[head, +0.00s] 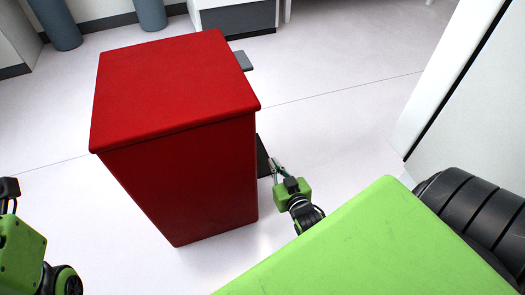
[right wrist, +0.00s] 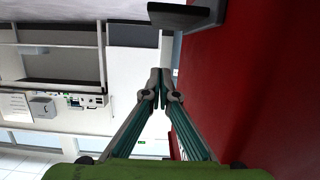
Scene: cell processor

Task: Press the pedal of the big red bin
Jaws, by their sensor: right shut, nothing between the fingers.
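The big red bin (head: 180,130) stands on the floor left of centre in the head view, its lid shut. A dark flat pedal (head: 263,158) sticks out low from its right side. My right gripper (head: 273,163) is shut and empty, its fingertips close beside the pedal; I cannot tell whether they touch. In the right wrist view the shut fingertips (right wrist: 161,72) point along the bin's red wall (right wrist: 250,90). The dark pedal (right wrist: 185,15) shows ahead of them at the top. Part of my left arm shows at the lower left, its fingertips out of view.
A grey plate (head: 243,60) sticks out behind the bin's far right edge. Blue-grey cylinders (head: 58,25) and a white-and-grey cabinet (head: 238,16) stand at the back. A white unit (head: 450,80) stands at the right.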

